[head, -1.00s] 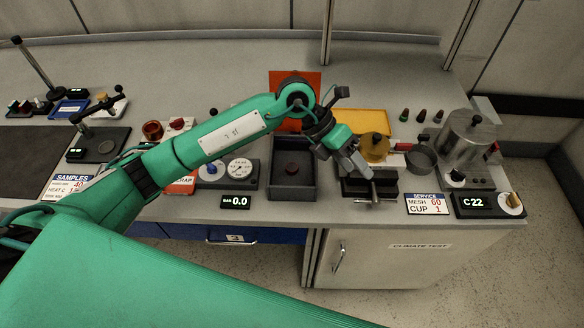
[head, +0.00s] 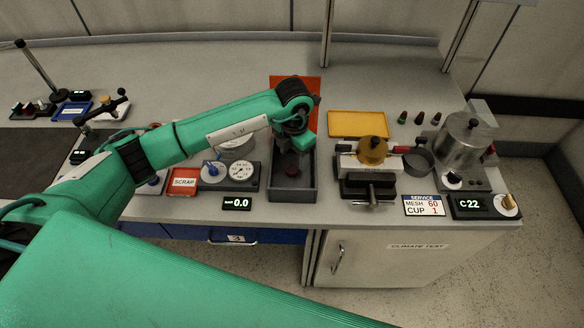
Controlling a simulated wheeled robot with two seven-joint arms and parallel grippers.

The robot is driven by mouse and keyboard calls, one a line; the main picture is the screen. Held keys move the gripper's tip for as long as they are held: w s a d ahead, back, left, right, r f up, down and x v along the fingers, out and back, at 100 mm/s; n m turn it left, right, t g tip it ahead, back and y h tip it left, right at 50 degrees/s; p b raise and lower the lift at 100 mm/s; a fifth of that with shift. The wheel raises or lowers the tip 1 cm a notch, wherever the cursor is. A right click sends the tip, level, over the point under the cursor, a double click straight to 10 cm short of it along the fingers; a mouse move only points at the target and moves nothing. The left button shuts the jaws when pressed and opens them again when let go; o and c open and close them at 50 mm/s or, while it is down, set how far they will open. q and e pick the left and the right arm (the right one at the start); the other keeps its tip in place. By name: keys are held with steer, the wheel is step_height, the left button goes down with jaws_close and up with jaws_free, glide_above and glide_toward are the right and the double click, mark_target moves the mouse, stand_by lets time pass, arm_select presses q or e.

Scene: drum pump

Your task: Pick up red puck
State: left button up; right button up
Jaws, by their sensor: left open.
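A small dark red puck (head: 291,171) lies inside a dark grey open tray (head: 306,188) near the middle of the bench. My left gripper (head: 292,155) points down over the tray, just above or behind the puck. Its fingers are dark and small here, and I cannot tell whether they touch the puck. It is open. The wrist hides the rear part of the tray. My right gripper is not in view.
A dial gauge (head: 240,171) stands left of the tray, with a red SCRAP label (head: 183,181) beyond it. A vise (head: 368,187) with a brass-coloured round part (head: 372,150) stands to the right. An orange-red panel (head: 313,88) rises behind the tray.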

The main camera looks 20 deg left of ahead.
mark_target(292, 169)
arm_select(q)
steer(key=shift+f+p, duration=0.45)
steer(key=shift+f, duration=0.1)
steer(key=f+p, duration=0.1)
steer(key=f, duration=0.2)
steer(key=shift+s+a+f+p, duration=0.1)
steer(key=shift+a+f+p, duration=0.15)
steer(key=shift+p, duration=0.1)
steer(key=shift+d+f, duration=0.1)
steer(key=shift+f, duration=0.4)
steer(key=c, duration=1.1)
